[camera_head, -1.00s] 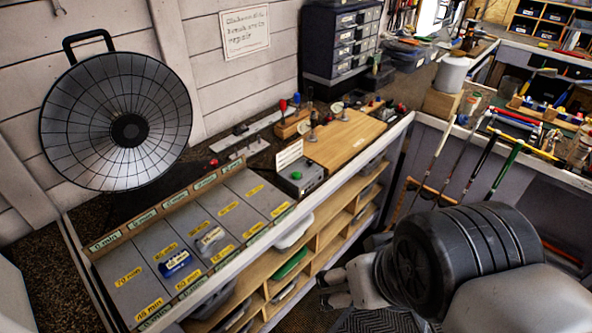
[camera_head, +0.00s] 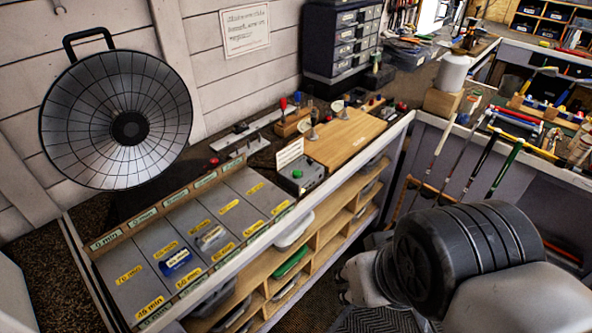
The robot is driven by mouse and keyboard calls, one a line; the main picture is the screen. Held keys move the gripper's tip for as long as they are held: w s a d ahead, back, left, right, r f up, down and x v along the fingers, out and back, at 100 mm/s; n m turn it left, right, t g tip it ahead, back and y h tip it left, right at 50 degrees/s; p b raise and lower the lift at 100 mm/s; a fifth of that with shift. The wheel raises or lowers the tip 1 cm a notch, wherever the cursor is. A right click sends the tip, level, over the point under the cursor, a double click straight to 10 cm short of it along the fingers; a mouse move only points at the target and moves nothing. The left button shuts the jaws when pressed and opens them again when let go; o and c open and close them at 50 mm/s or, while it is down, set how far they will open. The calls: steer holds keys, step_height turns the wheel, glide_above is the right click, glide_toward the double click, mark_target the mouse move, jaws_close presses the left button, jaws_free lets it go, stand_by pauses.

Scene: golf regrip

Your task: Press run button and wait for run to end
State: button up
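A small grey box (camera_head: 312,180) with a green button (camera_head: 297,174) on top stands on the bench, left of the wooden board. A white card with writing (camera_head: 290,153) stands at its back. The button is in plain view with nothing on it. My gripper (camera_head: 345,284) is low in front of the bench, below and right of the box and well apart from it. It is seen partly end-on against my dark wrist, so its opening is not clear.
Left of the box are grey panels (camera_head: 137,284) with yellow minute labels, bearing a blue item (camera_head: 174,263) and a pale item (camera_head: 210,238). A large round dish (camera_head: 85,130) stands behind them. Golf clubs (camera_head: 485,160) lean at right. Shelves run below the bench edge.

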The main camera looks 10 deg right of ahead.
jaws_close()
stand_by(1.4)
